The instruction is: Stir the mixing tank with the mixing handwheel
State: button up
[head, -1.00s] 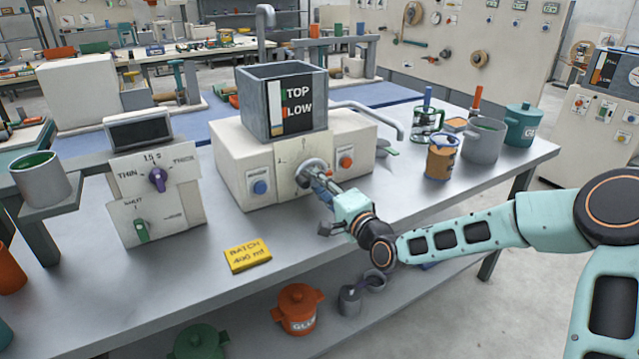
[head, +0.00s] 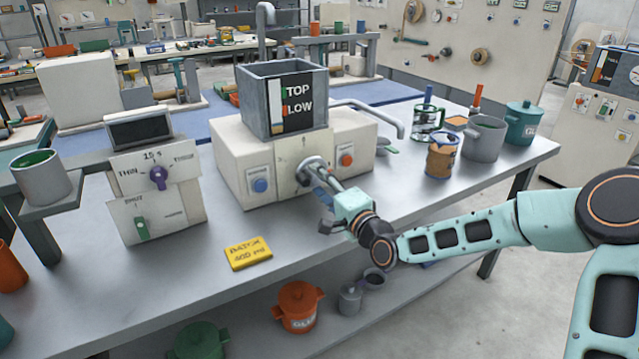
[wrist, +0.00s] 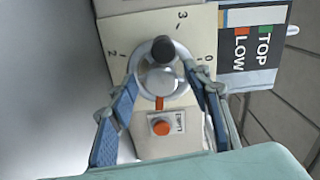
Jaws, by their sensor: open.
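The mixing tank (head: 262,112) is a grey open box with a TOP/LOW gauge label, on a pale machine housing. The mixing handwheel (head: 309,163) is a small round grey wheel on the housing's front. In the wrist view the handwheel (wrist: 146,88) has a dark knob (wrist: 163,49) at the top of the picture, near the 3 mark of a dial plate. My gripper (head: 325,187) is at the wheel's front. In the wrist view my gripper (wrist: 163,86) is open, with blue-padded fingers on either side of the wheel. Whether they touch it is unclear.
An orange EMPTY button (wrist: 161,127) lies close to the wheel; a blue button (head: 260,186) is on its other side. A curved spout (head: 385,112) reaches out at the right.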

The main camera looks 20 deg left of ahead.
jog(key=v, duration=1.2)
jog(key=shift+a, duration=0.1)
dwell(0.5)
